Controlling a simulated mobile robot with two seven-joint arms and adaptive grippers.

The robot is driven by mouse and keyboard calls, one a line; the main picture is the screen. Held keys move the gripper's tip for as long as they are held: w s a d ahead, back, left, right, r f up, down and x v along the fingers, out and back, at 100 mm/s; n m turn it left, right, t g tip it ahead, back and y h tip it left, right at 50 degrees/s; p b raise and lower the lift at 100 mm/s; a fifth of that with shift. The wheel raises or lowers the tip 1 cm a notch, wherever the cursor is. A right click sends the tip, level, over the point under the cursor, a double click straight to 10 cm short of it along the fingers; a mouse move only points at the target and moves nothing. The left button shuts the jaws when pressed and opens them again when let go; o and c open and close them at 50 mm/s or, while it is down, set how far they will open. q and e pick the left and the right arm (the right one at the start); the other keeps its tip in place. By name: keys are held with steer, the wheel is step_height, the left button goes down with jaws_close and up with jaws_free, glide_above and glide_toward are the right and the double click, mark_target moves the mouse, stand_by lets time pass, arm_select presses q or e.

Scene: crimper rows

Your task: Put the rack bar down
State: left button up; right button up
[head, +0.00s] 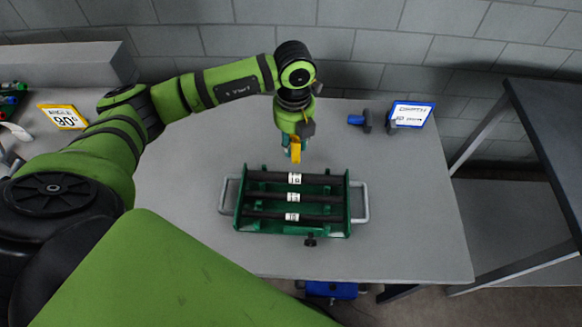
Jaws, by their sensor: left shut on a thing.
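My left gripper (291,148) hangs over the table just behind a green rack (349,212). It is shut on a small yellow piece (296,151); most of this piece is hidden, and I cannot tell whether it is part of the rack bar. The rack holds three dark bars lying crosswise, each with a white label: the back bar (318,179), the middle bar (320,198) and the front bar (318,217). I cannot tell whether the gripper or yellow piece touches the back bar. My right gripper is not in view.
The rack has grey handles at both ends and stands on a grey table (415,240). A blue tool (359,120) and a blue-edged sign (411,114) stand at the back right. A yellow-edged "90°" sign (63,117) is at left. The table right of the rack is clear.

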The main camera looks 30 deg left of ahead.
mark_target(290, 219)
arm_select(q)
steer(key=shift+s+d+f, duration=0.3)
steer(key=shift+s+f, duration=0.05)
steer(key=shift+s, duration=0.35)
steer(key=shift+s+d+f, duration=0.3)
steer(key=shift+s, duration=0.35)
steer(key=s+d+f+b, duration=0.2)
steer(key=s+f, duration=0.1)
steer(key=s, duration=0.2)
steer(key=shift+d+f, duration=0.2)
steer(key=shift+d, duration=0.05)
steer(key=shift+s+f, duration=0.1)
steer(key=shift+s+d+f+b, duration=0.25)
steer(key=shift+s+f+b, duration=0.25)
steer(key=shift+f+b, duration=0.55)
steer(key=shift+s+d+f+b, duration=0.25)
steer(key=shift+s+f+b, duration=0.25)
steer(key=shift+f+b, duration=0.55)
steer(key=shift+s+d+f+b, duration=0.25)
steer(key=shift+s+f+b, duration=0.4)
steer(key=shift+f, duration=0.7)
steer(key=shift+s+d+f+b, duration=0.15)
steer(key=shift+s+f+b, duration=0.05)
steer(key=shift+f+b, duration=0.25)
steer(key=shift+s+d+f+b, duration=0.15)
steer(key=shift+s+f+b, duration=0.05)
steer(key=shift+f+b, duration=0.2)
steer(key=shift+s+f, duration=0.1)
